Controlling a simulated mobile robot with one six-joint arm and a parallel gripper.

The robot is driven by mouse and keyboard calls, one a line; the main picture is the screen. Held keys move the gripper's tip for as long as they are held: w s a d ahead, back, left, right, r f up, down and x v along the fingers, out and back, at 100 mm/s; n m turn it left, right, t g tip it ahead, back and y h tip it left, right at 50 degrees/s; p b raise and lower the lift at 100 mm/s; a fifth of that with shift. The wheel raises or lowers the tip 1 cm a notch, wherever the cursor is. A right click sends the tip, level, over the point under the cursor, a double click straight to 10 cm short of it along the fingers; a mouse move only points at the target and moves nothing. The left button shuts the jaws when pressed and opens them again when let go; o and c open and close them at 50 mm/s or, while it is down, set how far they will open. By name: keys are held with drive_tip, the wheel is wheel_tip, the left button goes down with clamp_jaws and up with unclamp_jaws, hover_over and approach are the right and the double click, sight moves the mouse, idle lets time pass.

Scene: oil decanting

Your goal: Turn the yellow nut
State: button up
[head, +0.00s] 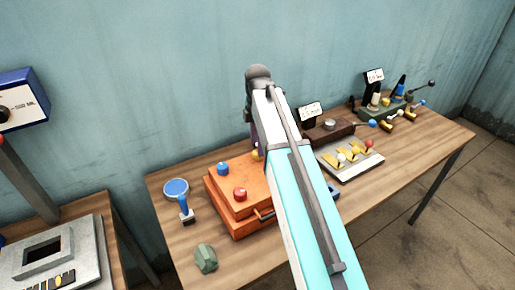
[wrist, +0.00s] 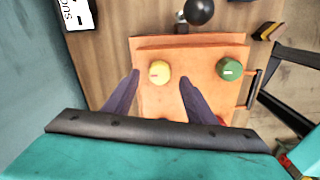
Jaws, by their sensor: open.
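The yellow nut (wrist: 160,72) sits on top of the orange box (wrist: 200,53) in the wrist view. My gripper (wrist: 160,78) is open, with its two purple fingers on the left and right of the yellow nut and a gap to each side. I cannot tell how high the fingertips are above the box. The fingers are mostly hidden there too.
On the box, a green nut (wrist: 229,69) stands right of the yellow one; a blue nut (head: 223,168) and red nut (head: 240,194) show in the head view. A blue-topped stand (head: 176,189) and green lump (head: 205,258) are left. A lever tray (head: 350,160) is right.

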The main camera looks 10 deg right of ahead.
drive_tip(key=shift+f+p, duration=0.35)
drive_tip(key=shift+f, duration=1.35)
drive_tip(key=c, duration=1)
drive_tip(key=shift+c, duration=0.2)
